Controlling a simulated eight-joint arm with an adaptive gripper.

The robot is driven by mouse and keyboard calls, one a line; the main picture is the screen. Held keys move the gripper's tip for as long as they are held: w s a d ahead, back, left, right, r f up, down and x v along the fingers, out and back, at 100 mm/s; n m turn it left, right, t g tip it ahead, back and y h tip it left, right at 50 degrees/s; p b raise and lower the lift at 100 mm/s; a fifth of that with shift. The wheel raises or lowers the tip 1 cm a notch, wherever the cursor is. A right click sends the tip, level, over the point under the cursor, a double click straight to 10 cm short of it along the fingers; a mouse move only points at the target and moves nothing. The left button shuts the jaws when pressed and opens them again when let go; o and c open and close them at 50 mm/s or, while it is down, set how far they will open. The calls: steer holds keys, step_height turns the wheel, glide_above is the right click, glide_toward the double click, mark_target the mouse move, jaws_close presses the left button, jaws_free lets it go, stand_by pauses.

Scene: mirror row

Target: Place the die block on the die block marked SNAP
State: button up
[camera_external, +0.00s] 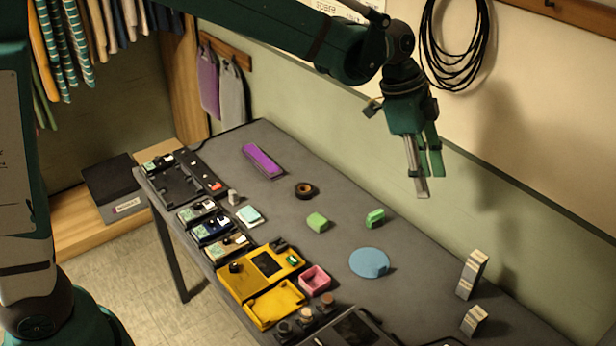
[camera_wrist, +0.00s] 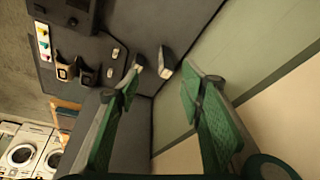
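Two pale, banded blocks stand on the right part of the table: a taller block (camera_external: 471,275) near the wall and a shorter block (camera_external: 474,320) closer to the front. Two green blocks, one (camera_external: 317,222) at mid-table and one (camera_external: 375,217) to its right, also rest there. No SNAP marking is readable, so I cannot tell which is the marked die block. My gripper (camera_external: 428,183) hangs above the table's far side, apart from all blocks. In the wrist view its fingers (camera_wrist: 160,92) are spread and empty, with two pale-ended blocks beyond them.
A blue disc (camera_external: 369,262), pink box (camera_external: 314,279), yellow tray (camera_external: 275,303) and dark tape roll (camera_external: 304,190) lie on the table (camera_external: 425,270). Several small devices line the left edge. A purple item (camera_external: 262,160) lies at the back. The wall runs along the far side.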

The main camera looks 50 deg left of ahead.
steer(key=s+a+r+n+t, duration=0.2)
steer(key=s+a+r+n, duration=0.3)
steer(key=s, duration=0.5)
steer(key=s+a+n+t+y, duration=0.1)
steer(key=s+a, duration=0.3)
steer(key=s, duration=0.4)
steer(key=s+a+n+t+y, duration=0.1)
steer(key=s+a+n, duration=0.3)
steer(key=s, duration=0.5)
steer(key=s+a+f+n+t+y, duration=0.1)
steer(key=s+a+n, duration=0.2)
steer(key=s+a, duration=0.3)
steer(key=shift+s, duration=1.2)
